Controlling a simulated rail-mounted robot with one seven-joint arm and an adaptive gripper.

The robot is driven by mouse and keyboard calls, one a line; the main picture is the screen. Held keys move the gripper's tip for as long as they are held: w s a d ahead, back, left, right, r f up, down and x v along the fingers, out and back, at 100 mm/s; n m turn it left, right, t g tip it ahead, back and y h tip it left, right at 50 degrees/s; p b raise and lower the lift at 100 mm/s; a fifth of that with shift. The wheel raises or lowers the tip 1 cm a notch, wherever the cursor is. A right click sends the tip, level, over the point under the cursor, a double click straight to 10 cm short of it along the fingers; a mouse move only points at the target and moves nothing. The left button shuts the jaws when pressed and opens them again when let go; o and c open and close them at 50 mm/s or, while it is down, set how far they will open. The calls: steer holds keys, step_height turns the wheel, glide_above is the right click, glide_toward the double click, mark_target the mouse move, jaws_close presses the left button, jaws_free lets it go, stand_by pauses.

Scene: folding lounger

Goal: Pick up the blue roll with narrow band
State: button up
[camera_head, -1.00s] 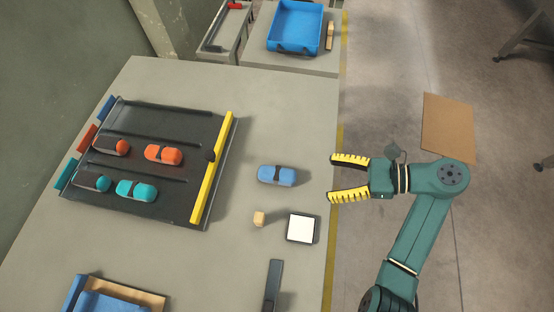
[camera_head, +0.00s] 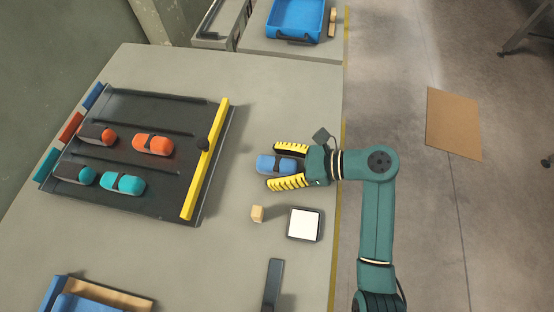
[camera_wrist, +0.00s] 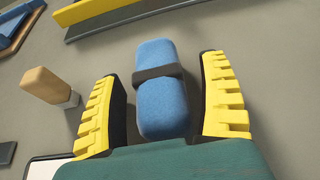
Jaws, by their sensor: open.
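The blue roll (camera_head: 268,164) with a narrow dark band lies on the table, right of the black tray. It also shows in the wrist view (camera_wrist: 160,104), where its dark band crosses its middle. My gripper (camera_head: 280,166) is open, with one yellow finger on each side of the roll. In the wrist view the fingers (camera_wrist: 165,105) stand beside the roll with a visible gap on both sides. The roll's near end is hidden by my gripper's body in the head view.
A black tray (camera_head: 128,194) with a yellow bar (camera_head: 204,160) holds orange and teal rolls. A small wooden block (camera_head: 257,213) and a white-topped square (camera_head: 304,224) lie just below the gripper. A blue bin (camera_head: 295,18) is at the back. Bare table surrounds the roll.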

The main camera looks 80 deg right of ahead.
steer(key=c, duration=1.3)
steer(key=shift+c, duration=0.2)
